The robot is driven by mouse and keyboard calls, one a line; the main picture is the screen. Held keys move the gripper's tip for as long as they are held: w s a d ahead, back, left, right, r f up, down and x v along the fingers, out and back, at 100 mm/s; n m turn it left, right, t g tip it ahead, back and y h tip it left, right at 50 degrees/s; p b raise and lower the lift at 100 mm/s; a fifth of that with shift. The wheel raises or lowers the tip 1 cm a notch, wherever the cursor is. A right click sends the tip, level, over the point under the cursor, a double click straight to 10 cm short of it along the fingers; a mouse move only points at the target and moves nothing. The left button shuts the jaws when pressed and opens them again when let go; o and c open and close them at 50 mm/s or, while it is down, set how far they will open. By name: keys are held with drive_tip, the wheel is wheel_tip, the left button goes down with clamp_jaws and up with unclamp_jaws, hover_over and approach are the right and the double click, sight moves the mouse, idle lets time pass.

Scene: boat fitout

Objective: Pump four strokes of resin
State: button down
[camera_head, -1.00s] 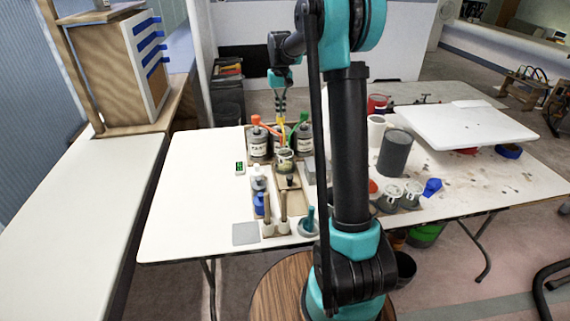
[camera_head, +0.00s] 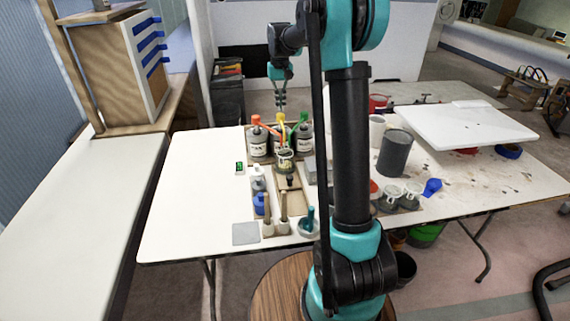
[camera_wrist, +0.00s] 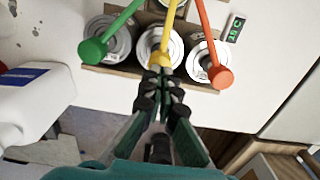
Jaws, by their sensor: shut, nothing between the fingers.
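Three pump containers stand in a row at the back of the kit on the table. They have an orange-red pump (camera_head: 256,120), a yellow pump (camera_head: 281,118) and a green pump (camera_head: 303,118). In the wrist view the green pump (camera_wrist: 93,48), yellow pump (camera_wrist: 161,56) and red pump (camera_wrist: 220,76) show from above. A small cup (camera_head: 285,160) stands in front of the middle container. My gripper (camera_head: 280,108) is shut and empty, pointing down just above the yellow head. Its tips (camera_wrist: 160,74) overlap the yellow head in the wrist view; I cannot tell whether they touch.
A small device with a green display (camera_head: 239,168) lies left of the containers. Brushes (camera_head: 283,207) and a blue-capped bottle (camera_head: 259,204) stand in front. A dark grey can (camera_head: 395,153) and a white board (camera_head: 459,124) are on the right. The left table area is clear.

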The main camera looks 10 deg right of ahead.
drive_tip(key=shift+r, duration=1.5)
